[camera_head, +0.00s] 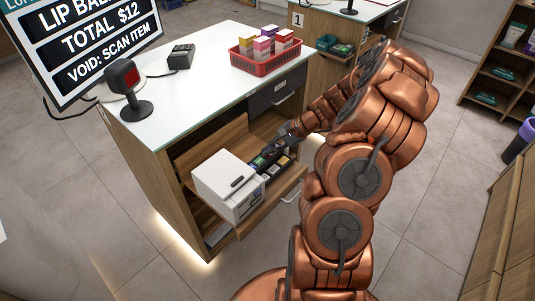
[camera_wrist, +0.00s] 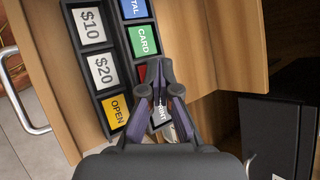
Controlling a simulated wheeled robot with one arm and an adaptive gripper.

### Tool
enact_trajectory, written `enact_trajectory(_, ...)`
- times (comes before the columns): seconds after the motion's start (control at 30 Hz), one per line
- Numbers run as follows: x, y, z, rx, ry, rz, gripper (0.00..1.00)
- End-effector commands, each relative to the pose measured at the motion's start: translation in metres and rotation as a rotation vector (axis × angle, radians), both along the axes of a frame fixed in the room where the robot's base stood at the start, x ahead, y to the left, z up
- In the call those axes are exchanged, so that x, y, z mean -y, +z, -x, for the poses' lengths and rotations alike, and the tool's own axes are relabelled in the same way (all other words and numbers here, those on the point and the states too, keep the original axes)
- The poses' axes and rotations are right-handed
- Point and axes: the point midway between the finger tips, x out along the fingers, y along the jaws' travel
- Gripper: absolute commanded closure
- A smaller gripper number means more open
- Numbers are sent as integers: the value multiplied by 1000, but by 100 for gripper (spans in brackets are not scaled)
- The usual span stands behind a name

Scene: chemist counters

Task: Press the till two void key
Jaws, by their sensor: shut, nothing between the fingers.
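The till key block (camera_head: 268,162) sits in an open recess of the near counter, beside a white box-like unit (camera_head: 228,185). In the wrist view its keys read $10 (camera_wrist: 89,25), $20 (camera_wrist: 102,70), OPEN (camera_wrist: 117,111), CARD (camera_wrist: 143,40) and a cut-off blue key ending in "TAL" (camera_wrist: 134,7). Below CARD is a red key (camera_wrist: 141,72), mostly covered by my fingers, its label hidden. A grey key (camera_wrist: 158,116) below it shows part of a word. My gripper (camera_wrist: 157,68) is shut and empty, its tips over the red key; contact cannot be told.
A screen (camera_head: 90,40) reads "TOTAL $12" and "VOID: SCAN ITEM". The counter top (camera_head: 200,95) holds a scanner (camera_head: 124,80), a card terminal (camera_head: 181,56) and a red basket (camera_head: 268,66) of boxes. A second counter marked 1 (camera_head: 298,20) stands behind.

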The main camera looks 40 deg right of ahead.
Motion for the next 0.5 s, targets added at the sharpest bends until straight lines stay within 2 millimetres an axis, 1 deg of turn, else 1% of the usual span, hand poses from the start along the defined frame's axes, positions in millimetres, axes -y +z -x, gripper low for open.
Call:
enact_trajectory(0.27, 0, 1, 0, 0, 0, 0, 100)
enact_trajectory(0.5, 0, 10, 0, 0, 0, 0, 100)
